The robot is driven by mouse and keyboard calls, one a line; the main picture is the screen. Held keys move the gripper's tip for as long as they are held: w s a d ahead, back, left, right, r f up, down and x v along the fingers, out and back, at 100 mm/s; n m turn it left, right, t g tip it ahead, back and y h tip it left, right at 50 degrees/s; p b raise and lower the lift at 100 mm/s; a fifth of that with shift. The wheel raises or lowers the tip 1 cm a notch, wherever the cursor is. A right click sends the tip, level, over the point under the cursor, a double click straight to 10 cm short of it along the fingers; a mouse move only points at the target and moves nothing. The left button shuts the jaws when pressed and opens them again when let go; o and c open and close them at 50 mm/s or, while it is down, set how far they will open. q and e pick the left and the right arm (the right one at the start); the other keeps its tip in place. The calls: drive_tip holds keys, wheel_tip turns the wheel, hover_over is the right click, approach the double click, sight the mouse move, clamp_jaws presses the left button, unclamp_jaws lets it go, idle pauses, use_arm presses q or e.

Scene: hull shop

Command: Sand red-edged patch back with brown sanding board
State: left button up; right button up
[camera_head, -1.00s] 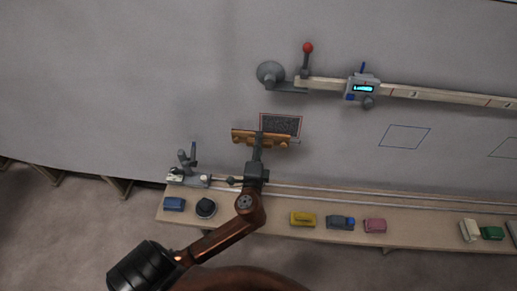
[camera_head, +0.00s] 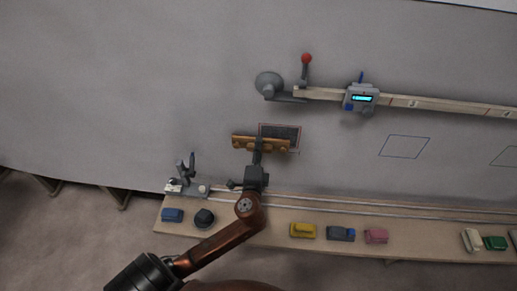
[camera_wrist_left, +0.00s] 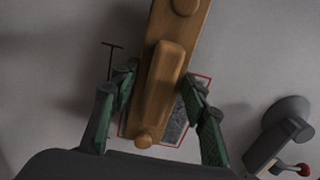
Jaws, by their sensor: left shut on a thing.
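The brown sanding board (camera_head: 243,142) is a long wooden bar against or just off the grey hull wall; contact cannot be told. The red-edged patch (camera_head: 285,131) is a dark rough rectangle, its lower left part hidden behind the board. My left gripper (camera_head: 257,155) is shut on the board's grip from below. In the left wrist view the board (camera_wrist_left: 182,35) runs up the picture, its grip between the green-padded fingers (camera_wrist_left: 158,108). The patch (camera_wrist_left: 176,124) shows beside and behind the grip. My right gripper is not in view.
A straight rail (camera_head: 430,104) with a blue-lit gauge (camera_head: 361,98), a red-knobbed lever (camera_head: 306,58) and a round grey pad (camera_head: 269,83) lies above. An empty blue outline (camera_head: 405,147) is at right.

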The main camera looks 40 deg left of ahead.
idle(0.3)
use_arm(q)
drive_tip(key=w+d+f+b, duration=0.3)
drive_tip(key=d+f, duration=0.1)
drive_tip(key=d, duration=0.2)
drive_tip(key=shift+w+f, duration=0.25)
drive_tip(key=shift+f, duration=0.05)
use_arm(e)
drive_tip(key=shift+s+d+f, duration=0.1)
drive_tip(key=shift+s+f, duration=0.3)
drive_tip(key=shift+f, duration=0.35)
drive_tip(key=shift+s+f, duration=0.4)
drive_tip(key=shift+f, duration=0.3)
use_arm(q)
drive_tip(key=shift+x, duration=0.95)
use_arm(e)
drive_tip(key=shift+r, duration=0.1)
